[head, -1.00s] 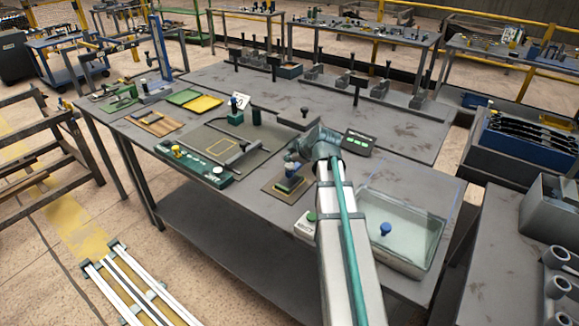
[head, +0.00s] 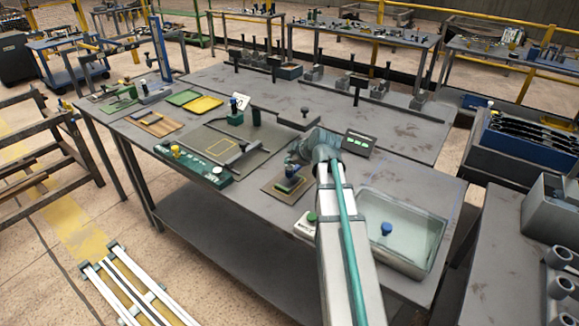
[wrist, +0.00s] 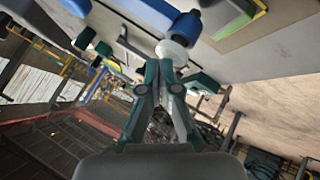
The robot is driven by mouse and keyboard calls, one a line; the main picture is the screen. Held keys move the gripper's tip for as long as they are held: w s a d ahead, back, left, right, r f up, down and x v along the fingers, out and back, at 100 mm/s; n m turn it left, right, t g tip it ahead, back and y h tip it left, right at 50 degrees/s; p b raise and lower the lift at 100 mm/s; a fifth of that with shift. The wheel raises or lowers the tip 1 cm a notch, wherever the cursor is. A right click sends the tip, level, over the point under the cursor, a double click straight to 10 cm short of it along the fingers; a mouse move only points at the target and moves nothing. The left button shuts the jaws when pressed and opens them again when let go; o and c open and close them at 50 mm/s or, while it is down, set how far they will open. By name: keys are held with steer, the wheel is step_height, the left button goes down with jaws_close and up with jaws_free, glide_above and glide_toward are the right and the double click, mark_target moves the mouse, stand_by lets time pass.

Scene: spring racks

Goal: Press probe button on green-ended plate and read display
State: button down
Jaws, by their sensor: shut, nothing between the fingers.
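My gripper (wrist: 165,62) is shut and empty in the wrist view. Its fingertips are close to a pale round knob (wrist: 172,52); I cannot tell whether they touch it. A blue cylinder (wrist: 186,28) is just beyond. A plate with a green and yellow edge (wrist: 240,30) lies at upper right.
A dark green strip (head: 195,163) with knobs lies left on the grey table. A clear bin (head: 415,240) with a blue knob (head: 387,229) is right of my arm. Upright posts stand at the back.

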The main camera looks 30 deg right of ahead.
steer(key=shift+f+b, duration=0.4)
steer(key=shift+f, duration=0.05)
stand_by(0.3)
steer(key=shift+r, duration=0.2)
steer(key=shift+r+p, duration=0.45)
steer(key=shift+r, duration=0.4)
steer(key=shift+r+p, duration=1.05)
steer(key=shift+r, duration=1.45)
